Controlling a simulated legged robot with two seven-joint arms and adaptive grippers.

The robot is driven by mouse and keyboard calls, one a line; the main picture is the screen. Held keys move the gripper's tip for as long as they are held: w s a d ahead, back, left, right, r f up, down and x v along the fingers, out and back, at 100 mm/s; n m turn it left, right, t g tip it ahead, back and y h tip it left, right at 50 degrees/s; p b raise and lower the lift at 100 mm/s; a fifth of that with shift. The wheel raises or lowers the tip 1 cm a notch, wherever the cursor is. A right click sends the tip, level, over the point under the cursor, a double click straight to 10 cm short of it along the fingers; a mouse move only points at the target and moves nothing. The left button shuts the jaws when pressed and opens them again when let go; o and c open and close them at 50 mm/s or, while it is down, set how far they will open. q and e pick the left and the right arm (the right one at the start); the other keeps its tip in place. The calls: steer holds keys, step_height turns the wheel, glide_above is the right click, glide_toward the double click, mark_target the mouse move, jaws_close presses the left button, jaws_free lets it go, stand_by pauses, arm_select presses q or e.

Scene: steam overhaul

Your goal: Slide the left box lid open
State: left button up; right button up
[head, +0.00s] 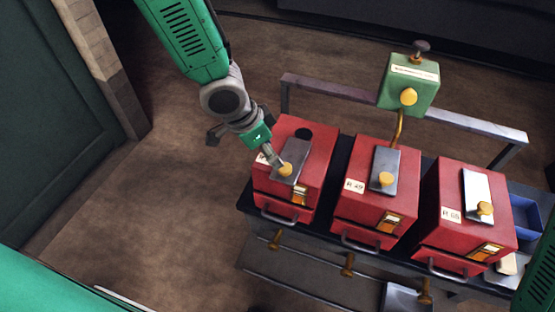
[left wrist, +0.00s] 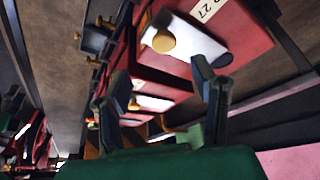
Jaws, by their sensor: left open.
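The left red box (head: 318,168) stands at the left end of the row on the dark bench. Its grey lid (head: 294,152) lies on the sloping top with a yellow knob (head: 286,170) at its lower end. A dark round hole (head: 304,134) shows uncovered past the lid's upper end. My left gripper (head: 275,157) is at the box's left side, close to the knob. In the left wrist view my left gripper (left wrist: 160,74) is open, with the lid (left wrist: 190,40) and knob (left wrist: 163,42) beyond the fingertips. Contact cannot be told. My right gripper is out of view.
Two more red boxes, the middle one (head: 366,205) and the right one (head: 451,232), stand close beside it. A rail (head: 330,90) runs behind them, with a green box (head: 408,82) on a brass pipe. Floor to the left is clear.

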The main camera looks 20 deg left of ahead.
arm_select(q)
steer(key=shift+v, duration=1.25)
steer(key=shift+d, duration=0.1)
steer(key=s+a+f+n+g+b, duration=0.15)
steer(key=s+f+b, duration=0.35)
steer(key=f, duration=0.5)
steer(key=s+a+f+n+b, duration=0.1)
steer(key=s+f+n+b, duration=0.2)
steer(key=s+f, duration=0.55)
steer(key=s+a+f+n+y+b, duration=0.3)
steer(key=s+a+f, duration=0.5)
steer(key=s+f, duration=0.3)
steer(key=shift+s+a+f+n+g+b, duration=0.15)
steer(key=shift+s+f+n+g+b, duration=0.35)
steer(key=shift+b, duration=0.75)
